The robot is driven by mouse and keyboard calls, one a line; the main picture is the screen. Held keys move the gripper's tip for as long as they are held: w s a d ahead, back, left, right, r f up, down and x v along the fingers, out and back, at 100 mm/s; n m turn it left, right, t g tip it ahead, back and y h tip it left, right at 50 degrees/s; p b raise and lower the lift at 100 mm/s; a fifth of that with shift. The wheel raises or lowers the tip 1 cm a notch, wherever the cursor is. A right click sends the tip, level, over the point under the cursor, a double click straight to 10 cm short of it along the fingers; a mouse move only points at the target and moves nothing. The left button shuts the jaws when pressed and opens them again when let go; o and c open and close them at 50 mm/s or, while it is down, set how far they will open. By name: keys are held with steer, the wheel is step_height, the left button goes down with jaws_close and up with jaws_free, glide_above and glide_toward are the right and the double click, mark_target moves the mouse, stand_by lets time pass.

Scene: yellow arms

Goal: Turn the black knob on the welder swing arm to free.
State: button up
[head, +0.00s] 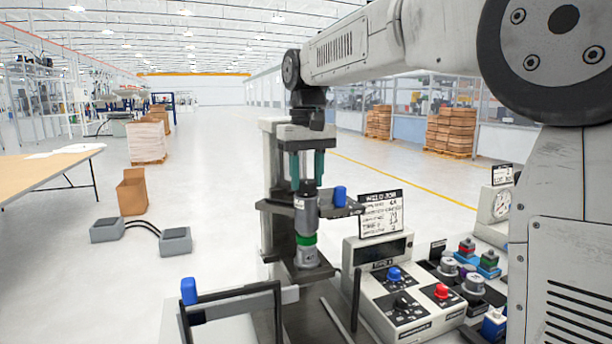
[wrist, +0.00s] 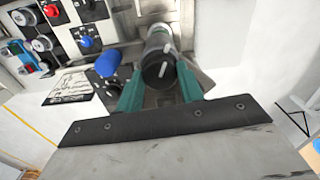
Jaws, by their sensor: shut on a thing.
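The black knob (wrist: 158,67) caps the upright grey cylinder (head: 307,207) on the welder. A white line marks its face, slanting slightly in the wrist view. In the head view the knob (head: 308,186) shows small below my gripper. My gripper (head: 307,182) points straight down with its teal fingers on either side of the knob, shut on it; the fingers also flank it in the wrist view (wrist: 160,88). The welder's dark swing arm (head: 330,209) carries a blue handle (head: 340,196) to the right. Any markings around the knob cannot be read.
A sign (head: 381,213) stands just right of the swing arm, above a control box (head: 415,310) with blue, red and black knobs. A blue-tipped lever (head: 188,291) rises at the front left. Open floor lies left, with two grey pedals (head: 176,240).

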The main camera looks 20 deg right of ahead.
mark_target(307, 181)
steer(key=n, duration=0.4)
steer(key=shift+n, duration=2.1)
steer(key=o, duration=1)
steer(key=shift+r, duration=0.1)
step_height(307, 181, up, 8)
steer(key=shift+f, duration=0.2)
